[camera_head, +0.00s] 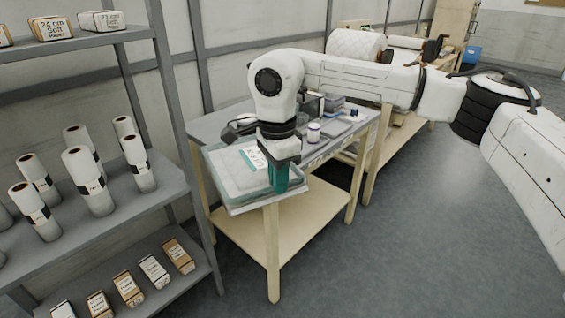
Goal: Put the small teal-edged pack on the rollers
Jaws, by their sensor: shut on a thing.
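My gripper (280,163) points down over the near corner of the wooden table and is shut on a small teal-edged pack (280,181). The pack hangs upright below the dark gripper body, and mostly its teal side shows. It is in front of the right part of a shallow pale tray (231,203); I cannot tell whether they touch. A white sheet with teal print (253,157) lies at the tray. My fingertips are largely hidden. I cannot clearly make out the rollers.
The table (272,258) also carries a white tub (314,132) and several small boxes. A grey shelf unit (172,184) at left holds white rolls and small packs. A large quilted roll (356,47) lies on a bench behind. The floor at right is clear.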

